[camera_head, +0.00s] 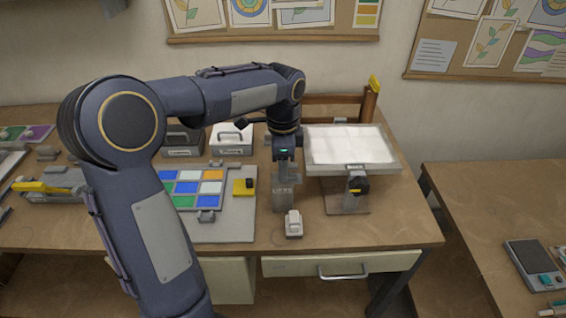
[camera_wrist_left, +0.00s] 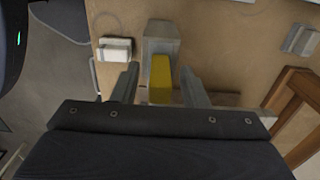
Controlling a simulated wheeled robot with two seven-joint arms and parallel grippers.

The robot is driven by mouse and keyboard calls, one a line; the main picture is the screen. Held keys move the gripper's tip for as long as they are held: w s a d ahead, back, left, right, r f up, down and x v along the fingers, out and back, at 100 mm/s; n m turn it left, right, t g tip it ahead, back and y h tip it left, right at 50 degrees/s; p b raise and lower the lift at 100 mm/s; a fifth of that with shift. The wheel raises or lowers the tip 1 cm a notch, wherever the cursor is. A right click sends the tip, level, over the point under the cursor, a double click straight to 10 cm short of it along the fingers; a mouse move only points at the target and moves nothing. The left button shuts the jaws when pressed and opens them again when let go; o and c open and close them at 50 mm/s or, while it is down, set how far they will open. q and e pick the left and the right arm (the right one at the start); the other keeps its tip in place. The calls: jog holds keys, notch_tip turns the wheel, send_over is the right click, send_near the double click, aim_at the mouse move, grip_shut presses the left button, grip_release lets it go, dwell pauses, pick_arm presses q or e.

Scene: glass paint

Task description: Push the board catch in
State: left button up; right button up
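My left gripper (camera_head: 284,186) points down over the table, just left of the tilted board (camera_head: 386,168) on its stand. In the left wrist view its two fingers (camera_wrist_left: 161,86) are spread apart. Between them shows a yellow piece (camera_wrist_left: 160,80) in front of a grey block (camera_wrist_left: 162,38), with visible gaps to both fingers. This may be the board catch; I cannot tell for sure. No contact is visible, and the gripper hides the yellow piece in the head view. My right gripper is not in view.
A small white block (camera_head: 293,224) stands close in front of the gripper and shows in the left wrist view (camera_wrist_left: 115,48). To the left lie a tray of coloured squares (camera_head: 226,230) and a yellow block (camera_head: 240,191). A wooden frame (camera_wrist_left: 292,105) stands behind.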

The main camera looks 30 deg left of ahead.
pick_arm(q)
jog(key=shift+f, duration=0.2)
grip_shut()
jog(key=w+d, duration=0.1)
jog(key=w+d+p, duration=0.1)
jog(key=d, duration=0.1)
jog(key=shift+d+r, duration=0.1)
jog(key=shift+d, duration=0.1)
grip_release()
dwell(0.3)
